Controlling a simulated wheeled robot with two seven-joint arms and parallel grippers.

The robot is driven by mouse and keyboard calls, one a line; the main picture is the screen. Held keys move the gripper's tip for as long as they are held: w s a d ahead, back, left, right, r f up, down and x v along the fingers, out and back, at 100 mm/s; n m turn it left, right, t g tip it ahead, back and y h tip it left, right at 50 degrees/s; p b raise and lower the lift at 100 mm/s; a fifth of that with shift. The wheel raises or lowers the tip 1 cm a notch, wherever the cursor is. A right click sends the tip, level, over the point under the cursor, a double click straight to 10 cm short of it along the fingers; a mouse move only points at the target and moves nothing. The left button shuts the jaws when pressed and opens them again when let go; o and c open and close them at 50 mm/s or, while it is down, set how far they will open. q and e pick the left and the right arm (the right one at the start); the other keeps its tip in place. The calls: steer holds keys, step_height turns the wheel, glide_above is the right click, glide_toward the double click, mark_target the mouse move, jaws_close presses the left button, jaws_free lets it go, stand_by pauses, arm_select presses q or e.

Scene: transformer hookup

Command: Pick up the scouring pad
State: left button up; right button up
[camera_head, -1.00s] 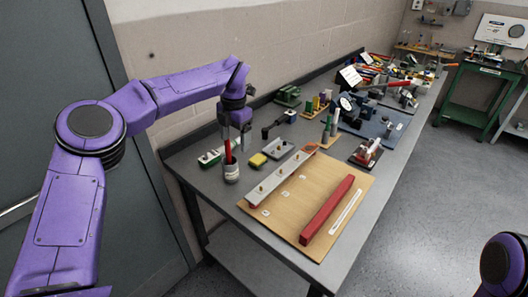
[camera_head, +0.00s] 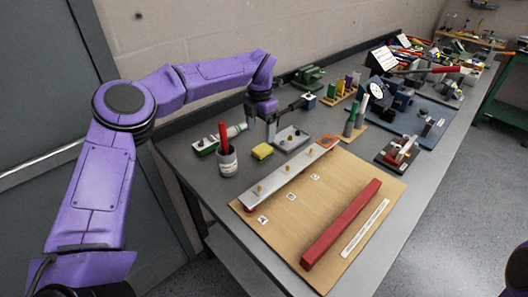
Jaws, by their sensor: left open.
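The scouring pad (camera_head: 262,151) is a small yellow block with a darker edge, lying flat on the grey bench between the grey cup and a small metal tray. My left gripper (camera_head: 260,132) points down just above and behind the pad. Its jaws are open and empty, and I see no contact with the pad. My right gripper is out of view.
A grey cup (camera_head: 228,163) with a red-handled tool stands left of the pad. A metal tray (camera_head: 292,138) lies to its right. A wooden board (camera_head: 330,215) with a metal bar (camera_head: 285,180) and a red bar (camera_head: 342,222) lies in front.

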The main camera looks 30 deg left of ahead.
mark_target(262, 148)
arm_select(q)
steer(key=shift+f, duration=0.95)
steer(key=f, duration=0.1)
steer(key=f+p, duration=0.1)
steer(key=f, duration=0.1)
steer(key=f+p, duration=0.1)
steer(key=shift+w+d+f, duration=0.15)
steer(key=shift+d, duration=0.1)
steer(key=shift+f, duration=0.45)
steer(key=c, duration=1.1)
